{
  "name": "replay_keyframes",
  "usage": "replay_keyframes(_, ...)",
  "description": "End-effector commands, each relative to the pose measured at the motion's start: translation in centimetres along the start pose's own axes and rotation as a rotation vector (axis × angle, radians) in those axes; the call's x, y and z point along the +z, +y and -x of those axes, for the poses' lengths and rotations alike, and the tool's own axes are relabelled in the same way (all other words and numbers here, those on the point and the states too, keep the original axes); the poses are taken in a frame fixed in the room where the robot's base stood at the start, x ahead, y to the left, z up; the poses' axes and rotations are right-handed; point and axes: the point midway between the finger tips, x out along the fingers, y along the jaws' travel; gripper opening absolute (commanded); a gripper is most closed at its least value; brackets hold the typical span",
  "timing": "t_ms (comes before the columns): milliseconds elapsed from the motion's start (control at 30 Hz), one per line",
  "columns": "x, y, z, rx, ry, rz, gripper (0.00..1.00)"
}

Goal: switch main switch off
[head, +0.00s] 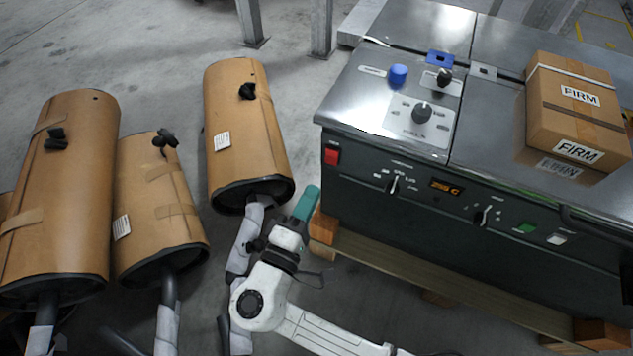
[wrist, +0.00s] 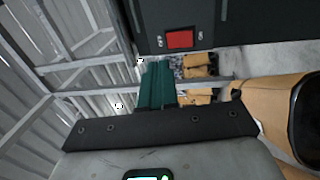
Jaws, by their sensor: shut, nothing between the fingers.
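The red rocker switch (head: 331,155) is on the upper left of the dark front panel of the machine. It also shows in the wrist view (wrist: 180,39), with small white marks on both sides that are too small to read surely. Which way the rocker is pressed cannot be told. My gripper (head: 312,190) has teal fingers and is in front of the machine's left end, below and left of the switch and apart from it. In the wrist view the fingers (wrist: 157,66) are together and empty, a little below and left of the switch.
The machine's panel also has knobs, an orange display (head: 446,187), a green switch (head: 525,228) and a white switch (head: 557,238). A carton (head: 575,105) lies on its top. Wrapped mufflers (head: 243,130) stand at the left. Wooden beams (head: 440,276) run under the machine.

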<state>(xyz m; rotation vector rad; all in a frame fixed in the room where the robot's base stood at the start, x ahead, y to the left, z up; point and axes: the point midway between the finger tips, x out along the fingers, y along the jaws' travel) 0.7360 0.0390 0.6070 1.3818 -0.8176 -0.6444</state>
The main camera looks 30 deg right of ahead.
Motion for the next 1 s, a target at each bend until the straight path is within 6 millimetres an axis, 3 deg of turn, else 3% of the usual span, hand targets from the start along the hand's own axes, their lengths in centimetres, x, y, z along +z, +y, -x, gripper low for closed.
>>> replay_keyframes(200, -0.1, 0.9, 3.2, 0.0, 0.002, 0.0, 0.0)
replay_keyframes(333, 0.0, 1.1, 4.2, 0.0, 0.0, 0.0, 0.0)
replay_keyframes(1000, 0.1, 1.1, 4.4, -0.003, -0.002, 0.0, 0.0)
